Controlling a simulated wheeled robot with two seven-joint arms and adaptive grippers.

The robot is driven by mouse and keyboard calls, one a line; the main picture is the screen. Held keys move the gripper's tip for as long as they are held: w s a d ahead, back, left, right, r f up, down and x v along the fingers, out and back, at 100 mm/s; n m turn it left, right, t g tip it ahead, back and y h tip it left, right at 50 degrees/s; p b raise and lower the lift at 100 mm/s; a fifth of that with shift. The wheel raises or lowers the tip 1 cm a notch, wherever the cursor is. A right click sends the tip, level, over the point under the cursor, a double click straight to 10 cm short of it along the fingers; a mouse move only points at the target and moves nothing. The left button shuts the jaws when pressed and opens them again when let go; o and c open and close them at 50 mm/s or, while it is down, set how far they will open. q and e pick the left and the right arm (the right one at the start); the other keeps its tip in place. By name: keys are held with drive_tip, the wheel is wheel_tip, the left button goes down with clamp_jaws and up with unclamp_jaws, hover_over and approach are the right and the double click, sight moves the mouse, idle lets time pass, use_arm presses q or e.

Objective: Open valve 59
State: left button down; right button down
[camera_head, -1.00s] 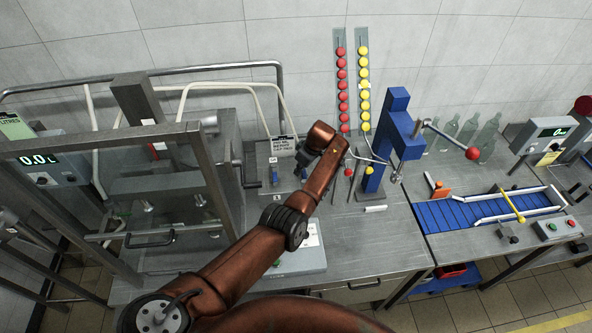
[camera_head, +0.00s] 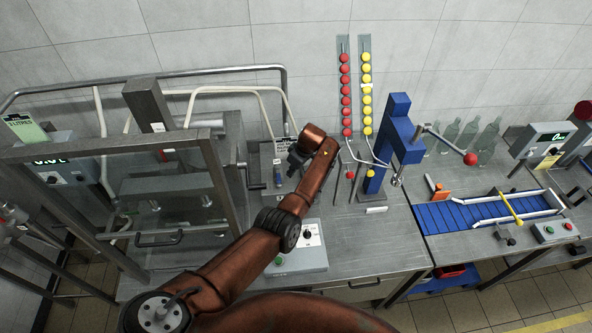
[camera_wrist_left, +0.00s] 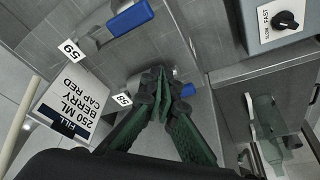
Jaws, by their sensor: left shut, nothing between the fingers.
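Valve 59 is in the left wrist view at the upper left, with a blue lever handle (camera_wrist_left: 131,18) and a white tag (camera_wrist_left: 72,50) reading 59. A second valve, with a tag that looks like 58 (camera_wrist_left: 122,98), is lower down; its blue handle (camera_wrist_left: 186,90) is partly hidden behind my fingers. My left gripper (camera_wrist_left: 163,78) is shut and empty, its tips over this lower valve and apart from valve 59's handle. In the head view my left gripper (camera_head: 296,158) is small and dark, beside a blue handle (camera_head: 278,176). My right gripper is not seen.
A sign card (camera_wrist_left: 70,108) reads "Fill 250 ml Berry cap red". A control box with a knob (camera_head: 306,234) sits on the bench. A blue press (camera_head: 400,140) and blue conveyor (camera_head: 465,215) stand right; a metal-framed mixer (camera_head: 160,190) stands left.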

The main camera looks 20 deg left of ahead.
use_arm(q)
drive_tip(key=w+d+r+b, duration=0.1)
drive_tip(key=d+r+b, duration=0.1)
drive_tip(key=r, duration=0.6)
drive_tip(key=shift+w+d+r, duration=0.25)
drive_tip(key=shift+w+d, duration=0.15)
drive_tip(key=shift+d, duration=0.25)
drive_tip(key=shift+a, duration=0.1)
